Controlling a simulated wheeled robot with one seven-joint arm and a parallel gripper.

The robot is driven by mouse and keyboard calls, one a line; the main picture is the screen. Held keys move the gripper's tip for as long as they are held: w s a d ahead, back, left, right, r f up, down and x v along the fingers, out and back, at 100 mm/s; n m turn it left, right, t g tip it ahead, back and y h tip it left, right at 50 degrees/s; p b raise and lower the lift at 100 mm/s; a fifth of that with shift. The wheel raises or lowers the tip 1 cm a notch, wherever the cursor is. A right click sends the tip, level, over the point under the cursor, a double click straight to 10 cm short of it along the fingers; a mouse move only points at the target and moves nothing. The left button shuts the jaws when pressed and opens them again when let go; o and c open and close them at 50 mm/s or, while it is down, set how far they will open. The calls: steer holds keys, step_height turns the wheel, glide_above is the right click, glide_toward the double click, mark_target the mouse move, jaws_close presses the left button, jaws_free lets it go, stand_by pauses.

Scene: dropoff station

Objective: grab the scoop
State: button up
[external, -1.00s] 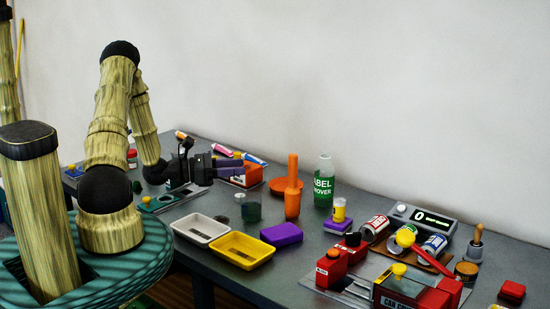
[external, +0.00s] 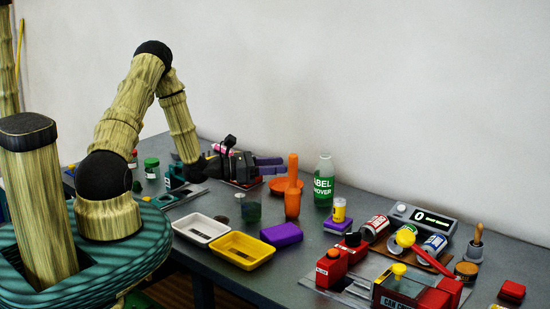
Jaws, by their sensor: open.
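An orange upright tool (external: 292,203) with a tall narrow handle stands on the table, with a round orange dish (external: 277,186) beside or behind it; it looks like the scoop, but its exact shape is hard to tell. My gripper (external: 281,165) has purple fingers pointing right, level with the upper handle. The fingers are open, with a thin gap between them. Their tips appear just left of the handle; I cannot tell whether they reach around it. Nothing is held.
A green-labelled bottle (external: 324,182) stands just right of the orange tool. A dark green cup (external: 251,209), a purple block (external: 281,234), a white tray (external: 201,229) and a yellow tray (external: 242,250) lie in front.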

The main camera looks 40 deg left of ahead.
mark_target(293, 184)
steer(key=x, duration=0.1)
steer(key=p+x, duration=0.1)
steer(key=x, duration=0.1)
steer(key=p+x, duration=0.1)
steer(key=x, duration=0.1)
steer(key=shift+d+f, duration=0.25)
steer(key=shift+f, duration=0.05)
steer(key=shift+c, duration=0.5)
jaws_close()
